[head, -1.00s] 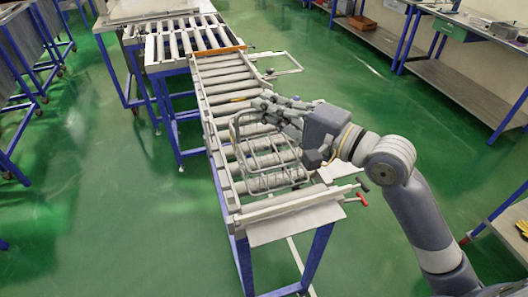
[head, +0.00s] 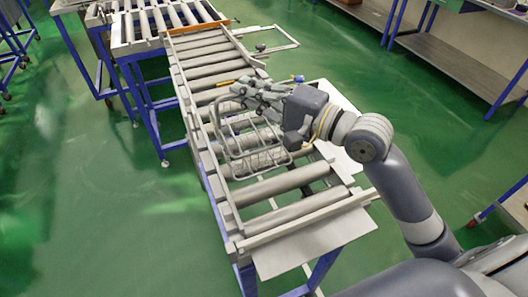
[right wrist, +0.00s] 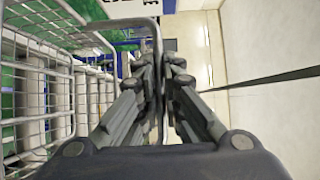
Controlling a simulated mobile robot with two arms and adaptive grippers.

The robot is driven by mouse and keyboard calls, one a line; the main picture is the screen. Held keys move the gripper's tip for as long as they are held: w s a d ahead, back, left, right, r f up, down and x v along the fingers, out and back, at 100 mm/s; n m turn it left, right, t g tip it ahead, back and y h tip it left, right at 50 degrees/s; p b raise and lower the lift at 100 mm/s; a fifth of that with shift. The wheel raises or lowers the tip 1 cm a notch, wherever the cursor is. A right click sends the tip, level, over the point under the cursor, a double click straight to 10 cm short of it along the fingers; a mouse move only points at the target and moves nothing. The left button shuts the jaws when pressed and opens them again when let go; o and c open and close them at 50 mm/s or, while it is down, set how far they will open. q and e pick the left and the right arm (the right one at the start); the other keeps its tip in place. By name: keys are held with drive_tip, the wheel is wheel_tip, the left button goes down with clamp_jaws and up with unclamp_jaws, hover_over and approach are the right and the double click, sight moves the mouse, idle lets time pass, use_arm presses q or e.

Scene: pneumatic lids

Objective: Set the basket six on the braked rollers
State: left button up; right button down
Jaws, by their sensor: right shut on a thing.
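The grey wire basket (head: 256,160) is over the roller conveyor, above the rollers (head: 215,92) between its two rails. I cannot tell if it rests on them or hangs just above. My right gripper (head: 258,94) is at the basket's upper far-right edge, shut on its rim wire. In the right wrist view the fingers (right wrist: 160,85) close around the rim wire, and the mesh wall of the basket (right wrist: 35,95) fills the left side. No number is readable on the basket. My left gripper is not in view.
Bare rollers (head: 290,213) lie between the basket and the conveyor's near end plate (head: 315,243). An orange bar (head: 204,26) crosses the far end, where another roller table (head: 150,20) joins. A pale plate (head: 338,100) is beside the right rail. Benches stand at right, with green floor around.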

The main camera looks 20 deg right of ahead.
hover_over(253, 145)
wheel_tip(253, 145, down, 4)
wheel_tip(253, 145, down, 5)
drive_tip(key=shift+a+r+b, duration=0.1)
drive_tip(key=shift+b, duration=0.3)
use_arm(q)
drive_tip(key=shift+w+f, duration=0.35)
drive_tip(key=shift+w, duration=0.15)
use_arm(e)
drive_tip(key=c, duration=1.8)
unclamp_jaws()
drive_tip(key=shift+o, duration=0.2)
